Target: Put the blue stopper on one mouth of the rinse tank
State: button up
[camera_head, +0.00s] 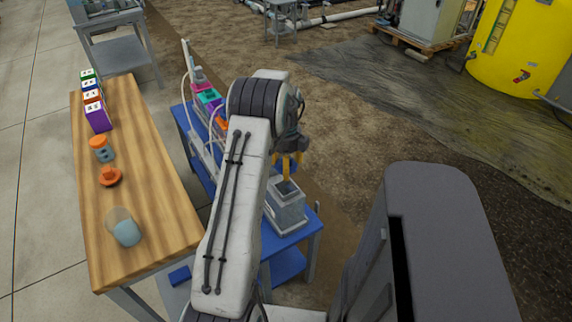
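My gripper (288,168) points down with its yellow-orange fingertips just above a grey, clear-walled box (288,220), which looks like the rinse tank. The box stands on the blue bench (297,238). A small dark bluish patch (287,187) shows at the box's top, right below the fingertips. I cannot tell whether it is the blue stopper or an open mouth. The fingers are too small to tell whether they are shut on something. My arm hides much of the bench and part of the box.
The wooden table (150,195) at left holds a pale blue-grey rounded piece (127,233), an orange knobbed piece (109,177), an orange-capped grey jar (102,150) and several coloured boxes (98,117). More coloured items (209,98) stand at the bench's back. A yellow tank (520,45) is far right.

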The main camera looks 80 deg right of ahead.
notch_tip(320, 180, down, 9)
jog(key=b, duration=0.6)
jog(key=shift+f, duration=0.1)
dwell(0.4)
jog(key=o, duration=0.8)
jog(key=shift+o, duration=1.2)
notch_tip(320, 180, up, 12)
jog(key=shift+r, duration=0.1)
